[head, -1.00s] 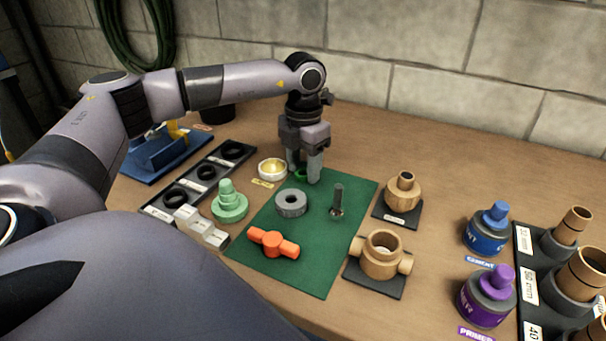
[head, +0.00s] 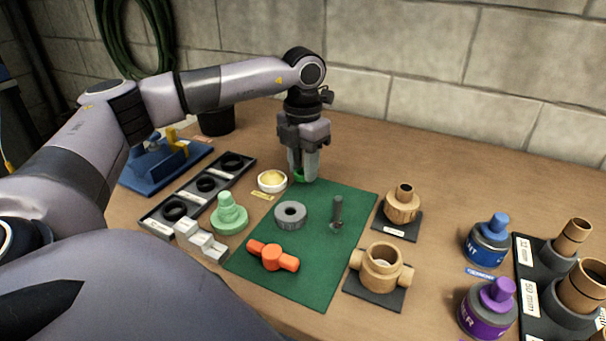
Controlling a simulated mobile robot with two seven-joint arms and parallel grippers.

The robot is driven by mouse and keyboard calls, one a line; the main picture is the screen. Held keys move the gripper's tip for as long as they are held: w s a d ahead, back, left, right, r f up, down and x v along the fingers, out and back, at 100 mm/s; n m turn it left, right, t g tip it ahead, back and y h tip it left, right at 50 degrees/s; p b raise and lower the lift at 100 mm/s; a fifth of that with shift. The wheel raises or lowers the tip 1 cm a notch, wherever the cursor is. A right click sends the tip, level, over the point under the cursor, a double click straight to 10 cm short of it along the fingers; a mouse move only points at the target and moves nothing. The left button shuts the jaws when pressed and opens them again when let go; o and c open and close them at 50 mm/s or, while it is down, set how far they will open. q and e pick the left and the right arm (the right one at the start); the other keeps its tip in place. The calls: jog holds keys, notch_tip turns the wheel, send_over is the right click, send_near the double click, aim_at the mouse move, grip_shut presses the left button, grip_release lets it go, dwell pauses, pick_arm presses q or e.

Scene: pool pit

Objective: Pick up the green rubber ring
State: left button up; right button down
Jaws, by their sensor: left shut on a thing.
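The green rubber ring (head: 299,176) shows as a small green piece between the fingertips of my left gripper (head: 302,174). The gripper points straight down and is shut on the ring, over the far left corner of the green mat (head: 315,273). The fingers hide most of the ring. I cannot tell whether it is clear of the mat. My right gripper is not in view.
On the mat are a grey ring nut (head: 291,214), an orange handle (head: 273,256) and a grey bolt (head: 337,212). Left are a white dish (head: 272,180), a green stepped part (head: 229,212) and a black tray (head: 154,215). Brass-coloured fittings (head: 382,266) stand right.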

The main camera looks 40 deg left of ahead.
pick_arm(q)
notch_tip(320, 180, up, 17)
jog(key=p, duration=0.2)
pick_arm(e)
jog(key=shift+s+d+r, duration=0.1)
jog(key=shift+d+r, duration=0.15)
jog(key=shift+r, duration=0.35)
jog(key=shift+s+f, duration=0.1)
pick_arm(q)
jog(key=shift+o, duration=0.8)
jog(key=shift+f, duration=0.1)
